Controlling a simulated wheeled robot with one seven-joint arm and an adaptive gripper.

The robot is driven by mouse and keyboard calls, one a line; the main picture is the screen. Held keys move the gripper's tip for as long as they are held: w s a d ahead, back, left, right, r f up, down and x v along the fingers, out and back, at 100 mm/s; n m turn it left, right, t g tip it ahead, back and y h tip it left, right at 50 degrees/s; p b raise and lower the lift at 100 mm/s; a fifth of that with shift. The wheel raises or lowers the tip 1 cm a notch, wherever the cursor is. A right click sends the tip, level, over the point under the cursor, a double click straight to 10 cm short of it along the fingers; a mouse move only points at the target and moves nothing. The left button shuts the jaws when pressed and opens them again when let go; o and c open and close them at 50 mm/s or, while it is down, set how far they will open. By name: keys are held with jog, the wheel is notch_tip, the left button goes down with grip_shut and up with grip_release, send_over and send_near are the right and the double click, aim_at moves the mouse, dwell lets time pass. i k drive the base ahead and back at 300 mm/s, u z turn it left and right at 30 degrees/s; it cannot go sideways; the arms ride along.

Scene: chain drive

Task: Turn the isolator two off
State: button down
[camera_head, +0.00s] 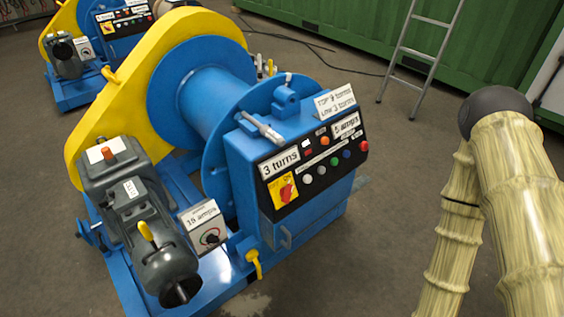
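A red rotary isolator switch (286,192) sits on a yellow plate at the left of the black control panel (318,166) on the near blue winch. Its handle looks tilted, but I cannot read its position marks. A second red-on-yellow switch (107,28) shows on the panel of the far winch at the top left. No readable label tells me which one is isolator two. My gripper is not in view. My sleeved arm (500,200) stands at the right, apart from the near winch.
The near winch has a blue drum (205,95), a yellow guard (130,85), a grey motor (135,205) and a small knob box (208,228). A ladder (420,45) leans by a green container (350,25). The floor between panel and arm is clear.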

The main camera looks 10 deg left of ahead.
aim_at(287, 192)
jog(key=k, duration=0.5)
jog(key=u, duration=1.35)
jog(key=i, duration=0.75)
jog(key=z, duration=1.35)
